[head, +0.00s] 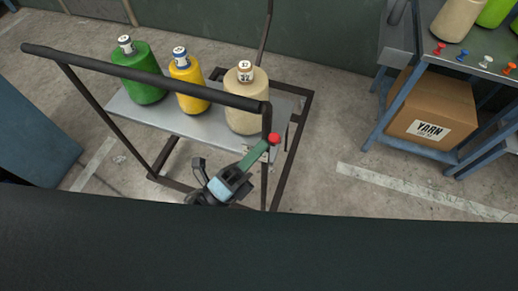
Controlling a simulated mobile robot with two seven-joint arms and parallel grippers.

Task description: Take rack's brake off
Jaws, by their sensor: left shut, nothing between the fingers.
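The rack (122,104) is a dark tubular frame with a grey shelf, and its handle bar runs across the near side. The brake lever (257,154) is a green bar with a red knob (275,139), at the rack's right near post. It slants up to the right. My left gripper (236,173) is shut and empty at the lever's lower end; I cannot tell whether it touches the lever. The lever's lower end is hidden behind the gripper. My right gripper is not in view.
A green cone (141,78), a yellow cone (188,86) and a beige cone (244,104) stand on the rack. At right, a blue-framed table (456,75) holds cones and pins above a yarn box (428,106). Floor between rack and table is clear.

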